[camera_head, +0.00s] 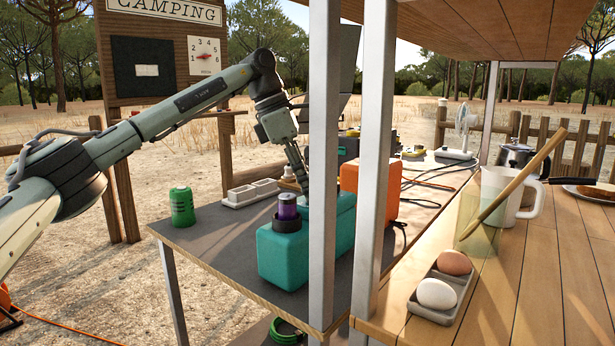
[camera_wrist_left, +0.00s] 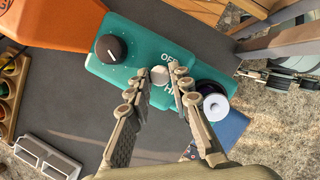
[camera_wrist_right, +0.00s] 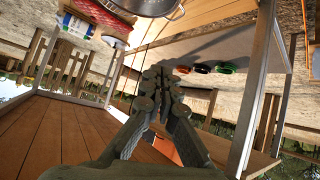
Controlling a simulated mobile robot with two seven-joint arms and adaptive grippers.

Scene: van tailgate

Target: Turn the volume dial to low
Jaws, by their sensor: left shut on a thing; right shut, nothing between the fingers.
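A teal box-shaped device (camera_head: 285,258) stands on the grey table; it also shows in the left wrist view (camera_wrist_left: 133,75). On its top are a black dial with a white pointer line (camera_wrist_left: 111,48) and a small pale round knob (camera_wrist_left: 160,75). Partly covered lettering like "OFF" and "HI" flanks the pale knob. I cannot tell which is the volume dial. My left gripper (camera_wrist_left: 162,78) is shut on the pale knob; in the head view it points down at the device (camera_head: 304,188). My right gripper (camera_wrist_right: 166,76) is shut and empty, away from the device, outside the head view.
A dark purple-topped cylinder (camera_head: 287,207) sits at the device's left end. An orange box (camera_head: 369,190) stands behind it. Grey posts (camera_head: 323,150) rise in front. Eggs (camera_head: 436,294) sit on the wooden counter.

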